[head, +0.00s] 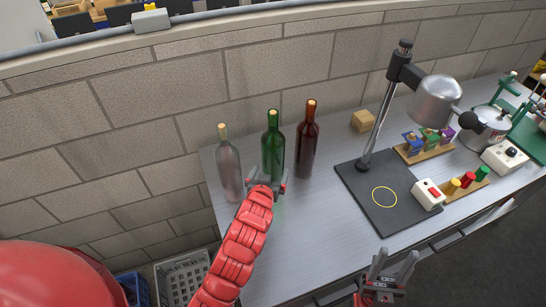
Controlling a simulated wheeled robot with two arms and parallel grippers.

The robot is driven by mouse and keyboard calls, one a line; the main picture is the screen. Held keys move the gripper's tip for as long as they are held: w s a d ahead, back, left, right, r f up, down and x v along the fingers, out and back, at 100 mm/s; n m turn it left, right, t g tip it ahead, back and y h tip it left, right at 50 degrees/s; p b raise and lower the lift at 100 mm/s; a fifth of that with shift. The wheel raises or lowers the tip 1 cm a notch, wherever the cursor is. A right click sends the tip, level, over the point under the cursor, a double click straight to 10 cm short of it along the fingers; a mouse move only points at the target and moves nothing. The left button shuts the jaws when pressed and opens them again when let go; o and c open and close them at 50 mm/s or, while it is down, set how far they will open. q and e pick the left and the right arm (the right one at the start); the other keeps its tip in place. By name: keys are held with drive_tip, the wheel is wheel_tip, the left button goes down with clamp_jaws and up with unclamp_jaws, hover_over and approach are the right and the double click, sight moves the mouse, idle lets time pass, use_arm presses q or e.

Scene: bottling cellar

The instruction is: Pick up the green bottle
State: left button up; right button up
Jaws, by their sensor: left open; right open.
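The green bottle (272,146) stands upright on the grey table, between a clear bottle (229,172) on its left and a dark red bottle (307,143) on its right. My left gripper (267,180) is open at the lower part of the green bottle and covers its base. I cannot tell whether the jaws are around the bottle or just in front of it. My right gripper (393,268) is open and empty near the table's front edge, far from the bottles.
A black base plate (385,222) with a lamp (436,100) stands right of the bottles. A wooden block (362,121) lies near the wall. A white box with a red switch (429,194) and several coloured pieces are further right. A grey crate (181,279) is on the floor.

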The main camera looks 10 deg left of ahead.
use_arm(q)
drive_tip(key=shift+w+f, duration=0.2)
drive_tip(key=shift+w, duration=0.25)
drive_tip(key=shift+w+f+p, duration=0.15)
drive_tip(key=shift+w+p, duration=0.4)
drive_tip(key=shift+p, duration=0.15)
drive_tip(key=p+x, duration=0.1)
drive_tip(key=x, duration=0.1)
drive_tip(key=shift+w+f+p, duration=0.3)
drive_tip(key=shift+w+f, duration=0.4)
drive_tip(key=shift+w, duration=0.05)
drive_tip(key=shift+a, duration=0.1)
drive_tip(key=shift+r, duration=0.1)
clamp_jaws()
